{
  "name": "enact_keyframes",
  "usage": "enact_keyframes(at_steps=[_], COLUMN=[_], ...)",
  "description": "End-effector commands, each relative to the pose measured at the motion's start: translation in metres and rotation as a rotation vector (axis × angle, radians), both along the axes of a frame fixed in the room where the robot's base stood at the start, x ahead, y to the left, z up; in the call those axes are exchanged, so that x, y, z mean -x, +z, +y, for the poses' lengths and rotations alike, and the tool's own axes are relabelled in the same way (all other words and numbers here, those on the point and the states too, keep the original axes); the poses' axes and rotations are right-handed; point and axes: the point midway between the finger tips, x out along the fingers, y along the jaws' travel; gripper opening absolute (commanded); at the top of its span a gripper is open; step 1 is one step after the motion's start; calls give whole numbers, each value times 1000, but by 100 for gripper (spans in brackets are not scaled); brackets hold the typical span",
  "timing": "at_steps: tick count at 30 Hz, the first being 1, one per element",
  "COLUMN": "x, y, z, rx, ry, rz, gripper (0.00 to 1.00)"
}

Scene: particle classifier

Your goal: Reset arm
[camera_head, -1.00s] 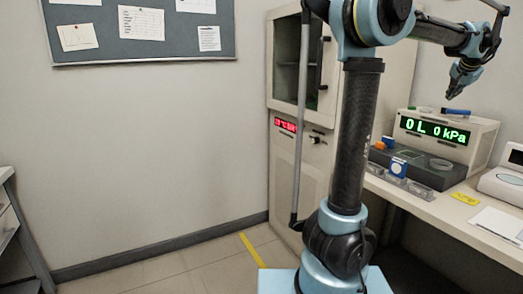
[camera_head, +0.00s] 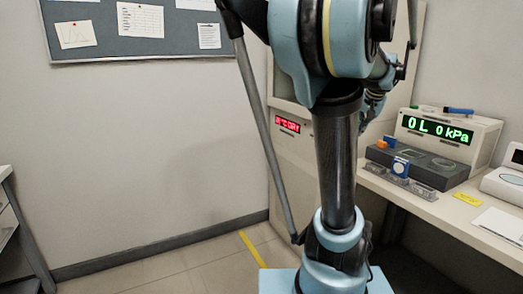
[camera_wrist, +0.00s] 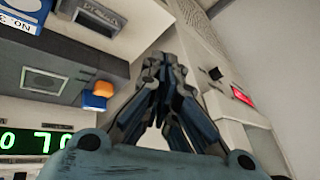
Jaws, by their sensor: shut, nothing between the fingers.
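My gripper (camera_head: 371,103) is partly hidden behind my upper arm in the head view, in front of the tall cabinet's right side. In the wrist view my gripper (camera_wrist: 163,62) has its fingertips together with nothing between them. It is clear of the bench things. My arm is folded back, with its large upper joint near the top middle of the head view.
A pressure unit with a green display (camera_head: 446,133) stands on the bench (camera_head: 425,208). The cabinet (camera_head: 290,155) stands behind my arm. The left floor is clear.

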Motion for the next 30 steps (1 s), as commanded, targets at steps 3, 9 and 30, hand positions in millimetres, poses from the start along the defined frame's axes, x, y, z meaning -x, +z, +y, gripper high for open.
enact_keyframes(at_steps=[3, 9, 30], x=[29, 83, 220], y=[-32, -87, -227], z=[51, 114, 184], rx=[22, 66, 211], ry=[103, 261, 597], rz=[49, 129, 295], gripper=[0, 0, 0])
